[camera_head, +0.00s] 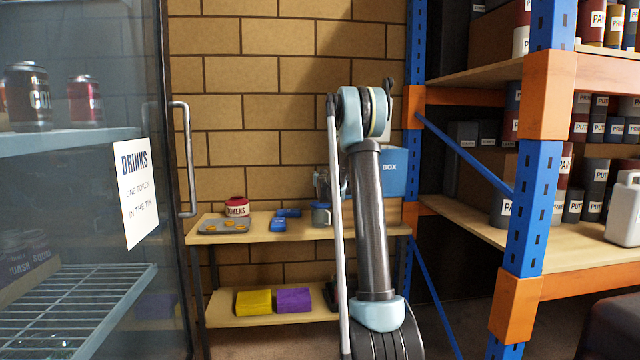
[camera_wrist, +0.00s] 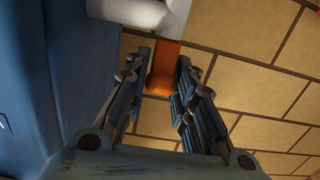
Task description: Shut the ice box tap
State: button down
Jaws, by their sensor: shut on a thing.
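The blue ice box (camera_head: 392,178) stands on the right end of the wooden bench, partly hidden behind my arm. Its blue side (camera_wrist: 25,80) fills the left of the wrist view. The tap (camera_wrist: 135,12) is pale, at the top of the wrist view, with an orange lever (camera_wrist: 162,75). My gripper (camera_wrist: 165,62) is shut on the orange lever, one finger on each side. In the head view my gripper (camera_head: 325,184) is small beside the ice box, and the tap is hidden there. A grey mug (camera_head: 321,215) stands below my gripper.
The bench top (camera_head: 255,234) also holds a red tokens tin (camera_head: 237,207), a grey tray (camera_head: 222,226) and blue items (camera_head: 278,224). A glass-door drinks fridge (camera_head: 80,200) is at left. Blue and orange racking (camera_head: 540,170) stands at right.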

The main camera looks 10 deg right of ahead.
jog(key=g, duration=0.1)
jog(key=w+g, duration=0.1)
jog(key=g, duration=0.1)
jog(key=shift+w+r, duration=0.25)
jog(key=shift+r, duration=0.05)
jog(key=shift+w+g, duration=0.25)
jog(key=shift+g, duration=0.45)
jog(key=shift+w+g, duration=0.25)
jog(key=shift+g, duration=0.45)
jog(key=c, duration=1.3)
grip_release()
jog(key=shift+f, duration=0.1)
jog(key=shift+c, duration=0.2)
jog(key=shift+s, duration=0.1)
jog(key=v, duration=1.1)
jog(key=shift+s+r, duration=0.25)
